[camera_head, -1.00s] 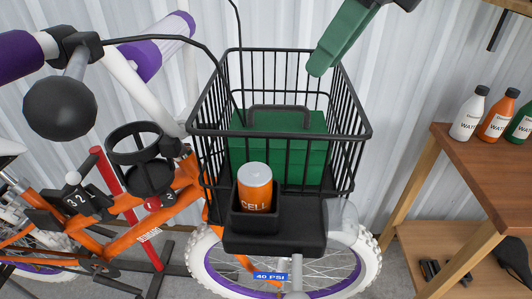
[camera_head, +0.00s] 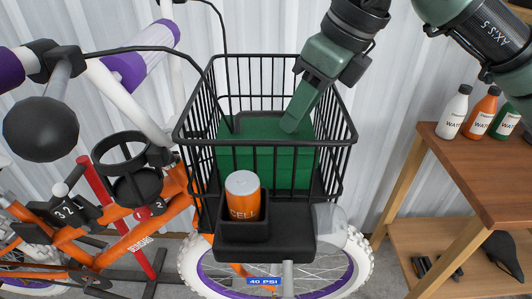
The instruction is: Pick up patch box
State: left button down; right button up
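A green box with a dark handle on top, likely the patch box (camera_head: 225,160), sits inside the black wire basket (camera_head: 345,140) on the front of a bike. My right gripper (camera_head: 291,122) reaches down into the basket from the upper right. Its green fingers are seen side-on, with the tip just over the right part of the box's handle, which they partly hide. I cannot tell whether the fingers touch the handle, or whether they are open or shut. My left gripper is not in view.
The basket's wire walls surround the box closely. An orange and white cell (camera_head: 243,200) stands in a black holder at the basket's front. A wooden table (camera_head: 470,165) with several bottles stands at right. A black cable loops over the basket's left side.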

jog(key=shift+w+a+f, duration=0.1)
jog(key=shift+a+f, duration=0.1)
jog(key=shift+f, duration=0.2)
grip_shut()
dwell(1.2)
